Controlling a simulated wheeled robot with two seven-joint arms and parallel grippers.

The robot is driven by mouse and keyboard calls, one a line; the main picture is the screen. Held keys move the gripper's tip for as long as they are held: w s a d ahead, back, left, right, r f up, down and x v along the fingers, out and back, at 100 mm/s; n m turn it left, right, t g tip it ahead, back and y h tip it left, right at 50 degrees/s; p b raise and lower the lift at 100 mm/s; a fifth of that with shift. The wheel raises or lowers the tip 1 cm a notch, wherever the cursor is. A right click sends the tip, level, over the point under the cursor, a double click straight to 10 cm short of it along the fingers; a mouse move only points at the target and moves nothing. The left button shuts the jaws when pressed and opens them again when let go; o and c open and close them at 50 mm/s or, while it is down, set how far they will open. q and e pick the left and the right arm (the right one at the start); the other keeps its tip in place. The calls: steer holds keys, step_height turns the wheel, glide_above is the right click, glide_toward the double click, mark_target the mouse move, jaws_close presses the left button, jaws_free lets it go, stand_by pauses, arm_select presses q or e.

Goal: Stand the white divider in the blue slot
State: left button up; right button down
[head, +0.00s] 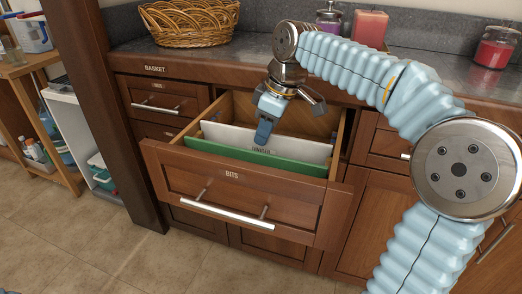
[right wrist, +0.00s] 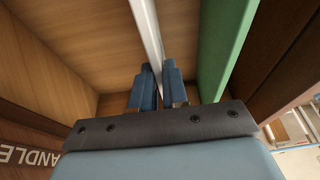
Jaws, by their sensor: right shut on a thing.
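The white divider (head: 238,139) stands on edge inside the open drawer, just behind a green panel (head: 255,163). It spans most of the drawer's width and carries a printed label. My right gripper (head: 265,132) reaches down from above and is shut on the divider's upper edge near its middle. In the right wrist view the blue fingers (right wrist: 159,88) sit on either side of the thin white divider (right wrist: 149,35), with the green panel (right wrist: 222,45) alongside and apart. I cannot make out the blue slot, and the divider's lower edge is hidden. My left gripper is out of view.
The open wooden drawer (head: 230,193), marked BITS, juts from the cabinet. The counter above holds a wicker basket (head: 194,24), a pink candle (head: 370,29) and a red jar (head: 496,47). A wooden post stands left of the drawer. The floor in front is clear.

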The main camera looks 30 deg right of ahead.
steer(key=shift+r+p, duration=1.3)
steer(key=shift+r, duration=0.35)
steer(key=shift+r+p, duration=0.75)
steer(key=shift+r, duration=0.65)
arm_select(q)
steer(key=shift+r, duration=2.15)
arm_select(e)
steer(key=shift+r, duration=2.85)
